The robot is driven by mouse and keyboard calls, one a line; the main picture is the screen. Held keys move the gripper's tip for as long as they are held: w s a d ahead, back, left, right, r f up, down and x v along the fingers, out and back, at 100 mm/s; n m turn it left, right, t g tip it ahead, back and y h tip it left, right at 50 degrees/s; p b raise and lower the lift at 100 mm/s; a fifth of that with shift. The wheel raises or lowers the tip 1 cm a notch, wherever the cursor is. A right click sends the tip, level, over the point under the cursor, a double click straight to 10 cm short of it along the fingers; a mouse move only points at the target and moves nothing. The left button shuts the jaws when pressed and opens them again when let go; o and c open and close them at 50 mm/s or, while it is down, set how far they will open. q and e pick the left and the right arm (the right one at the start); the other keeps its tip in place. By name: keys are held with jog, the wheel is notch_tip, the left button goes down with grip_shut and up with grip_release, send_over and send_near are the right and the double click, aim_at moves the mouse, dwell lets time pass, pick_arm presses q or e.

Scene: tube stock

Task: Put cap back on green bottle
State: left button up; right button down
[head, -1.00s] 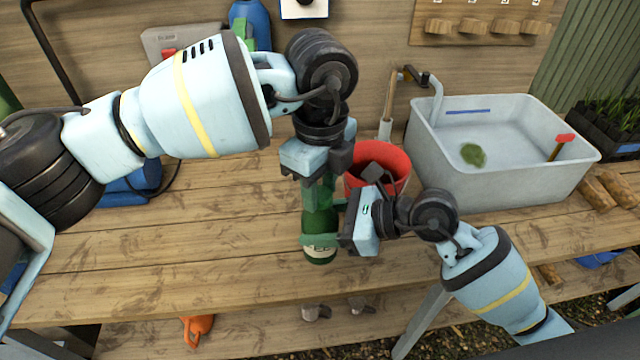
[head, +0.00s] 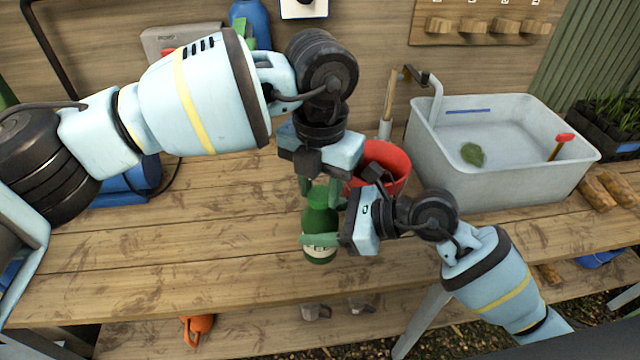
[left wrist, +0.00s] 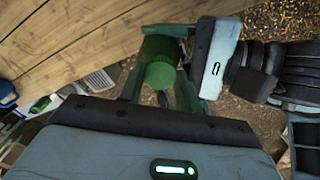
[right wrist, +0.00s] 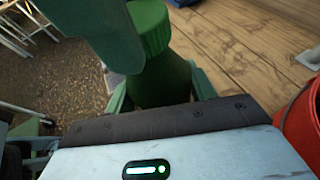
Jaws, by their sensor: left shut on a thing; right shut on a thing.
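The green bottle (head: 321,218) stands upright near the bench's front edge, with a pale label low on it. My right gripper (head: 322,228) is shut around its body from the right; the bottle also shows in the right wrist view (right wrist: 160,85). The ridged green cap (right wrist: 150,28) sits at the top of the bottle's neck in the right wrist view. My left gripper (head: 318,188) points down from above and is shut on the cap, which also shows between its fingers in the left wrist view (left wrist: 160,62). How far the cap is threaded cannot be told.
A red bucket (head: 383,160) stands just behind my right gripper. A grey sink (head: 540,190) with a tap is at the right. The wooden bench (head: 180,235) is clear left of the bottle. A blue bottle (head: 252,22) stands at the back.

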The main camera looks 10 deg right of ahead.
pick_arm(q)
jog(key=m, duration=0.7)
jog(key=shift+m, duration=0.4)
jog(key=m, duration=0.7)
jog(key=shift+m, duration=0.4)
jog(key=m, duration=0.4)
jog(key=shift+m, duration=0.3)
jog(key=m, duration=0.7)
jog(key=shift+m, duration=0.3)
jog(key=m, duration=0.3)
jog(key=o, duration=1.1)
jog(key=shift+c, duration=0.2)
